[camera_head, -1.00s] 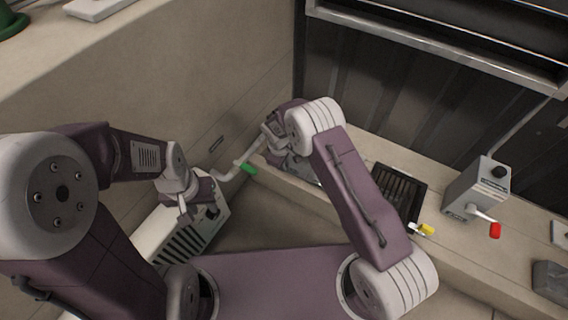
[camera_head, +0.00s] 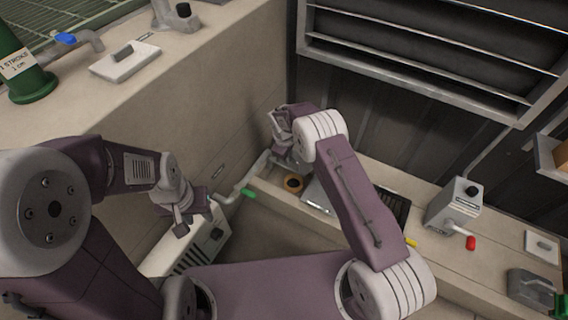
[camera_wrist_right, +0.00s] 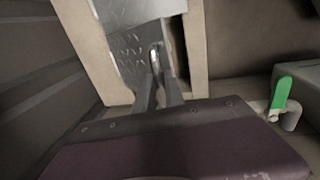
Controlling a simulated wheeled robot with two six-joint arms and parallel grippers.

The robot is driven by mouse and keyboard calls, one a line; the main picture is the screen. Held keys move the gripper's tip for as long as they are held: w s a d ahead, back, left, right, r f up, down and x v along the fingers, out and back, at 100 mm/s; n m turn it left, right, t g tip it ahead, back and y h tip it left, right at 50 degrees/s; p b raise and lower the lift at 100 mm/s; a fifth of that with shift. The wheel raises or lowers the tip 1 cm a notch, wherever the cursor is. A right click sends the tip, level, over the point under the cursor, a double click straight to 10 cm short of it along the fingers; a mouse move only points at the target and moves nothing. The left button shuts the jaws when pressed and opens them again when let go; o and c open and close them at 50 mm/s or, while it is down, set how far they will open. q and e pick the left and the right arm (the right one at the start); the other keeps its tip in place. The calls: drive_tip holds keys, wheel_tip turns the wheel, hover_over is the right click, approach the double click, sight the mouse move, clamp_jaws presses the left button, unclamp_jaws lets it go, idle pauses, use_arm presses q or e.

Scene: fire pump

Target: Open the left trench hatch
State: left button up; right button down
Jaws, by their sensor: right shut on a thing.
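The trench hatch is a grey metal plate with a raised tread pattern, seen in the right wrist view (camera_wrist_right: 130,50). A small bright handle (camera_wrist_right: 154,58) stands on it, between the fingertips of my right gripper (camera_wrist_right: 155,72), which is shut on it. A dark gap (camera_wrist_right: 179,45) shows along the plate's right side; how far the plate is tilted I cannot tell. In the head view my right gripper (camera_head: 284,160) is at the far corner, mostly hidden by its wrist. My left gripper (camera_head: 182,212) hangs over a white slotted box, apart from the hatch; its opening is unclear.
A grey box (camera_head: 455,207) with a red-tipped lever (camera_head: 470,242) stands on the ledge at right. The slotted white box (camera_head: 205,245) is below my left gripper.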

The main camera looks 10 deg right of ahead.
drive_tip(key=shift+w+d+r, duration=0.6)
drive_tip(key=shift+w+d, duration=0.1)
drive_tip(key=c, duration=1.4)
unclamp_jaws()
drive_tip(key=shift+f, duration=0.15)
drive_tip(key=shift+p, duration=0.3)
drive_tip(key=shift+a, duration=0.1)
drive_tip(key=shift+r, duration=0.5)
wheel_tip(320, 180, up, 8)
drive_tip(key=s+a+p, duration=0.1)
drive_tip(key=p, duration=0.3)
drive_tip(key=shift+s, duration=0.2)
